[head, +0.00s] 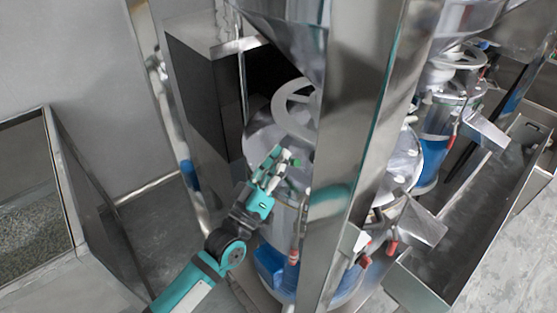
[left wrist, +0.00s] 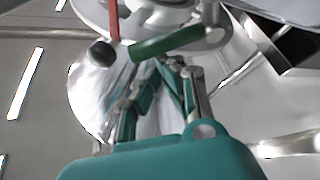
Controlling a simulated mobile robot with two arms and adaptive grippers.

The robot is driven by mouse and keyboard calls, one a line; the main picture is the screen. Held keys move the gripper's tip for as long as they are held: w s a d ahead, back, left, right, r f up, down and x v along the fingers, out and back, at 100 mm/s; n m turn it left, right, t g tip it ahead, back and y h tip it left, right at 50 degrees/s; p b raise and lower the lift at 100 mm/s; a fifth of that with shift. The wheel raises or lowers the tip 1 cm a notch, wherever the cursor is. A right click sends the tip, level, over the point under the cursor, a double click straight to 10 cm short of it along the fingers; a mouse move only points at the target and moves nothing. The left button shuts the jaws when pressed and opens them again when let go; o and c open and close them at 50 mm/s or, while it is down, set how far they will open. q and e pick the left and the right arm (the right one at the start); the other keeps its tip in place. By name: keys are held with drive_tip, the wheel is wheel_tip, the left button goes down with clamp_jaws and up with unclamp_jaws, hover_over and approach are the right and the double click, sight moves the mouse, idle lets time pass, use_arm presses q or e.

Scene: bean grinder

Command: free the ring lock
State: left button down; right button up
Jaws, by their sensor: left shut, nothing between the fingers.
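I cannot tell for sure which part is the ring lock. My left gripper (head: 283,157) is at the grinder's side, below its handwheel (head: 297,108). In the left wrist view its fingertips (left wrist: 172,63) are together and empty, just below the green handle. I cannot tell whether they touch it. My right gripper is not in view.
A steel post (head: 350,130) stands right of my left gripper and hides part of the grinder. A dark cabinet (head: 205,110) is behind. A bin of grains (head: 35,200) is at the left. A long metal trough (head: 480,210) lies at the right, beside more grinders.

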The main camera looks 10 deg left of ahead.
sight(293, 165)
use_arm(q)
drive_tip(key=shift+s+d+f+m+g+h+b, duration=0.2)
drive_tip(key=shift+m+h+b, duration=0.25)
drive_tip(key=shift+m+b, duration=0.35)
drive_tip(key=shift+s+d+f+m+g+h+b, duration=0.1)
drive_tip(key=shift+f+m+g+h+b, duration=0.1)
drive_tip(key=shift+f+m+h+b, duration=0.55)
drive_tip(key=shift+s+d+r+m+g+h+b, duration=0.15)
drive_tip(key=shift+m+b, duration=0.35)
drive_tip(key=shift+m, duration=0.55)
drive_tip(key=shift+s+d+f+m+g+h+b, duration=0.2)
drive_tip(key=shift+m+g+h+b, duration=0.35)
drive_tip(key=shift+m, duration=0.45)
drive_tip(key=shift+w+d+f+m+g+h+b, duration=0.1)
drive_tip(key=shift+f+m+g+h+b, duration=0.2)
drive_tip(key=shift+m+h+b, duration=0.5)
drive_tip(key=shift+s+m, duration=0.1)
drive_tip(key=shift+m, duration=0.2)
drive_tip(key=shift+r, duration=0.15)
